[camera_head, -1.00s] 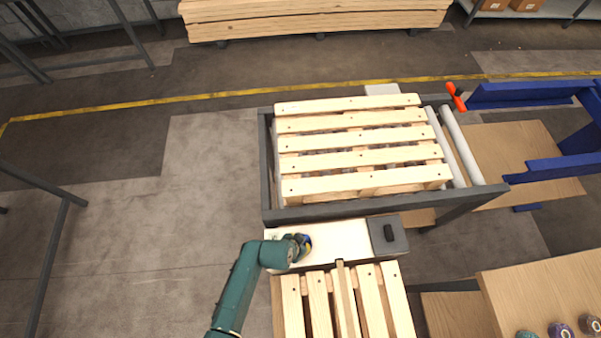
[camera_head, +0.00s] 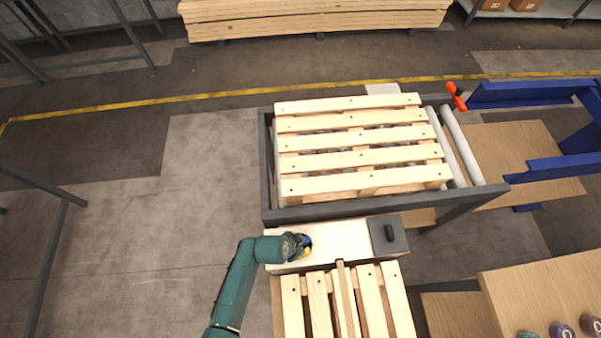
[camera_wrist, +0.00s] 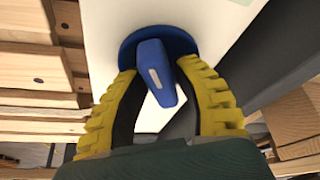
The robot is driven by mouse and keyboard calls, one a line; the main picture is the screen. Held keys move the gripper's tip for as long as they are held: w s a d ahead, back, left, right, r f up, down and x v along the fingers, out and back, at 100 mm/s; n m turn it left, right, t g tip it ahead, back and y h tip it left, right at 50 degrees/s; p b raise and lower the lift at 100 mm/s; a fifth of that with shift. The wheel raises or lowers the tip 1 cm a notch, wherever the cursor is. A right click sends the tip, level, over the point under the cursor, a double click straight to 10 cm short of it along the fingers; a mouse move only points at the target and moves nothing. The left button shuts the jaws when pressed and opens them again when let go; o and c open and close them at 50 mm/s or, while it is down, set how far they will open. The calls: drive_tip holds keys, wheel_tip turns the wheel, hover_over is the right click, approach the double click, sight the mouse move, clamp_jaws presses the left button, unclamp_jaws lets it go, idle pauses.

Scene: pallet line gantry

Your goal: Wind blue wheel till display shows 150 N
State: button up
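The blue wheel (camera_wrist: 158,62) is a round disc with a raised bar grip on a pale panel. In the wrist view its grip bar stands tilted between my gripper's two yellow fingers (camera_wrist: 158,75). The fingertips lie on either side of the bar, close to it; whether both press on it I cannot tell. In the head view my gripper (camera_head: 300,246) is at the left end of the long cream box (camera_head: 340,240) and hides most of the wheel. No display reading can be made out in either view.
A grey block with a black knob (camera_head: 389,233) is at the box's right end. A dark-framed conveyor (camera_head: 345,210) carrying a wooden pallet (camera_head: 360,158) stands behind the box. Another slatted pallet (camera_head: 318,300) lies in front. A red handle (camera_head: 452,89) is at back right.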

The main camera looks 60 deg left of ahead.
drive_tip(key=shift+o, duration=1.4)
drive_tip(key=shift+r, duration=0.1)
drive_tip(key=v, duration=1.2)
